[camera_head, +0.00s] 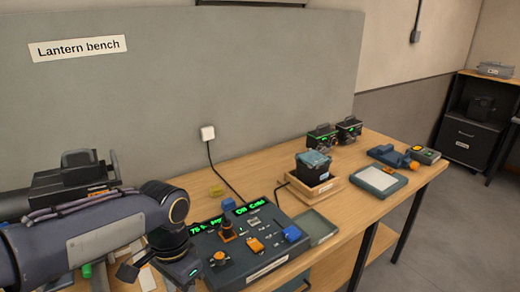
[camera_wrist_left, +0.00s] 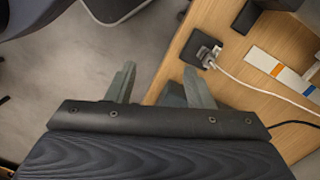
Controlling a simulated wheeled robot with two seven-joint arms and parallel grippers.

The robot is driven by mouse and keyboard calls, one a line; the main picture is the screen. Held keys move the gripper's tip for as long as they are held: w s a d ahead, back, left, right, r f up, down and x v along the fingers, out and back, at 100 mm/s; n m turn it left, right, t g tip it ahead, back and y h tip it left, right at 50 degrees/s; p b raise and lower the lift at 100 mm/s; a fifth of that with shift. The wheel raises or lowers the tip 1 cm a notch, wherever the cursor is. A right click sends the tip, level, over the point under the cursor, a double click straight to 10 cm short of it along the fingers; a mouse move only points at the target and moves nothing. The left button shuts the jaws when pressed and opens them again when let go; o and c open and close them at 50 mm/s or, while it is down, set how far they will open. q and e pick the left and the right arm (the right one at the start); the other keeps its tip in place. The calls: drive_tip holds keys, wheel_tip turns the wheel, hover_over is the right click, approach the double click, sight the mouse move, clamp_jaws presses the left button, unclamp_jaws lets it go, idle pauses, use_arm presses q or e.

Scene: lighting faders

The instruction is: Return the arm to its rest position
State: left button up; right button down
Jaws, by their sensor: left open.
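My left arm (camera_head: 85,240) reaches in from the left in the head view, over the near left part of the bench. Its wrist end is just left of the lighting control panel (camera_head: 268,262), which has green lit displays and orange and blue fader caps. In the left wrist view my left gripper (camera_wrist_left: 160,86) has its two fingers spread apart. Nothing is held between them. They point over the table edge, with grey floor to the left and wood to the right. My right gripper does not show.
A wooden tray (camera_head: 327,191) holding a dark device stands behind the panel. A grey tray (camera_head: 318,228) lies right of the panel. The wrist view shows a dark square plate (camera_wrist_left: 202,48) with a cable and a striped strip (camera_wrist_left: 282,72) on the wood (camera_wrist_left: 240,95).

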use_arm(q)
drive_tip(key=s+a+n+t+h, duration=0.3)
drive_tip(key=s+n+t, duration=0.3)
drive_tip(key=s, duration=0.6)
drive_tip(key=shift+s+a+f+n+t+h, duration=0.4)
drive_tip(key=shift+a+n, duration=0.45)
drive_tip(key=shift+n, duration=0.55)
